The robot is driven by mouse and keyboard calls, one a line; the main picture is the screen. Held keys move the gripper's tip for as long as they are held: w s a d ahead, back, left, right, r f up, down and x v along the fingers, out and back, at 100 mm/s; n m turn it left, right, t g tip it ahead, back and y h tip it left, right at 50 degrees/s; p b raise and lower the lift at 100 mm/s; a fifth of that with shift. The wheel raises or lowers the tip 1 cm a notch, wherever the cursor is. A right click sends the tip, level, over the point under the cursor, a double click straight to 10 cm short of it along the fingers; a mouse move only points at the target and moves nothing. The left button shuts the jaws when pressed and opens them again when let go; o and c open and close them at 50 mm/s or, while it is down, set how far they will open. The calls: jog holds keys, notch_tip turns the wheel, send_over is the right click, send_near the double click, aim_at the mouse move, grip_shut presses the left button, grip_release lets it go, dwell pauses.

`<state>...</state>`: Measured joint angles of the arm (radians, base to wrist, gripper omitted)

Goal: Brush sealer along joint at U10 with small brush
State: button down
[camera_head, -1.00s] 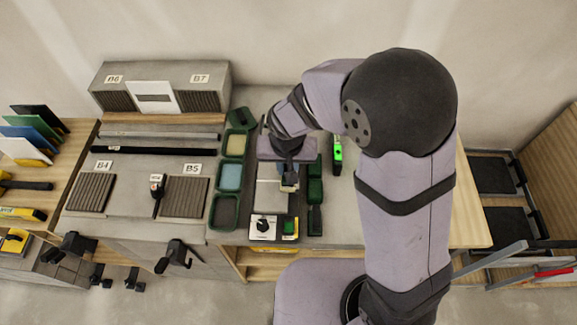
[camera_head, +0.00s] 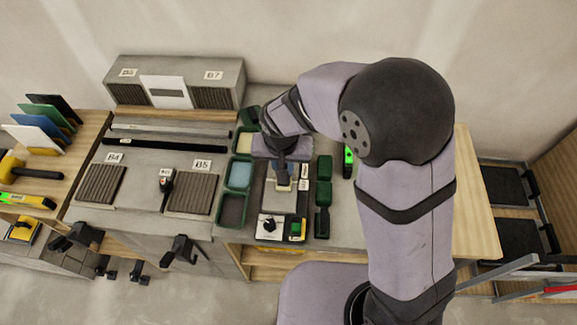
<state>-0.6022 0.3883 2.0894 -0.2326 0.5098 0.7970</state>
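My gripper (camera_head: 284,178) points down over a narrow board with a pale grey tile (camera_head: 280,203) at the middle of the bench. A small pale piece shows at its fingertips, too small to tell whether it is the brush. I cannot tell whether the fingers are closed. Small white labels (camera_head: 304,178) stand just right of the gripper, too small to read, so I cannot pick out U10. The joint is hidden or too fine to see.
Green trays (camera_head: 240,174) line the left of the board, and dark green containers (camera_head: 323,193) its right. A black-knobbed tool (camera_head: 269,224) and a green-yellow block (camera_head: 297,229) sit at the front. A green-lit device (camera_head: 348,160) lies right. Panels B4 and B5 (camera_head: 190,193) are left.

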jog(key=shift+a, duration=0.35)
jog(key=shift+a+f, duration=0.1)
jog(key=shift+a, duration=0.95)
jog(key=shift+a, duration=0.15)
jog(key=shift+a, duration=1)
jog(key=shift+d, duration=0.1)
jog(key=shift+d+b, duration=0.3)
jog(key=shift+d, duration=0.75)
jog(key=shift+d, duration=0.15)
jog(key=shift+d, duration=1)
